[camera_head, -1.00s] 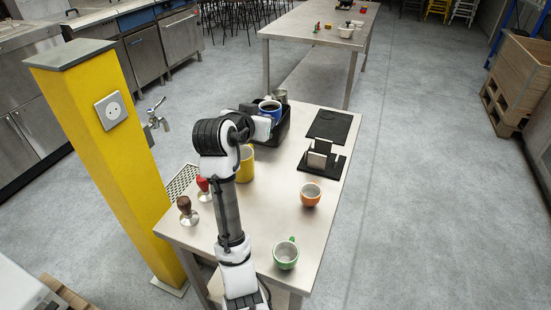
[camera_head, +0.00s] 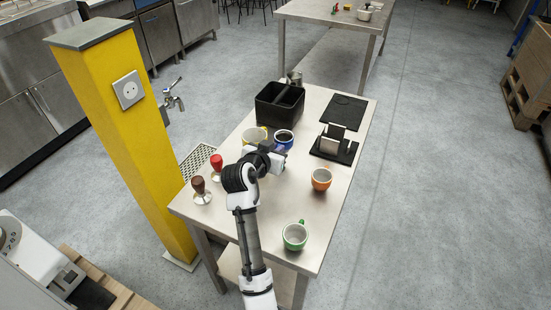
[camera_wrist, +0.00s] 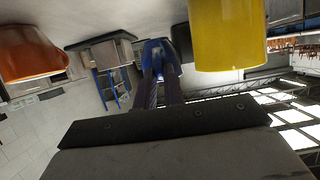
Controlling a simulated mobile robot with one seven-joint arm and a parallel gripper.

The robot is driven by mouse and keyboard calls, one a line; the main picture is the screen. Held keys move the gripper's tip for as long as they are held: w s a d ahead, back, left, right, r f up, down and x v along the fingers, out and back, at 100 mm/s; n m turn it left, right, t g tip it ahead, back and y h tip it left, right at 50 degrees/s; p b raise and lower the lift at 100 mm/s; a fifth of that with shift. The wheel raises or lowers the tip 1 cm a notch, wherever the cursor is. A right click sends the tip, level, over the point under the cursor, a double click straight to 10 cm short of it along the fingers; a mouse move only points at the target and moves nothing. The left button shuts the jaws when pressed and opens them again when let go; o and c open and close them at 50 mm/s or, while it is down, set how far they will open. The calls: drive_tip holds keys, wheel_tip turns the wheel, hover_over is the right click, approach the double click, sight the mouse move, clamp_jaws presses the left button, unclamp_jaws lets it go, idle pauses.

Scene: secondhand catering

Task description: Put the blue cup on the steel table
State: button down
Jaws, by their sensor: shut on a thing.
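The blue cup (camera_head: 284,141) shows just past my gripper, in front of the black bin, over the steel table (camera_head: 283,205). My gripper (camera_head: 276,150) is shut on it; the head view partly hides the grip behind my wrist. In the wrist view the blue cup (camera_wrist: 153,52) sits between the two dark fingers of my gripper (camera_wrist: 163,75). The cup looks upright with a dark inside. I cannot tell whether its base touches the tabletop.
A yellow mug (camera_head: 254,135) stands close left of the blue cup. The black bin (camera_head: 279,104) is behind. An orange cup (camera_head: 321,179) and a green cup (camera_head: 295,236) stand to the right and front. Two tampers (camera_head: 217,164) are at left. Bare tabletop lies between the cups.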

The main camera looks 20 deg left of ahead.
drive_tip(key=shift+f, duration=2.05)
drive_tip(key=shift+f, duration=0.1)
drive_tip(key=c, duration=1.5)
unclamp_jaws()
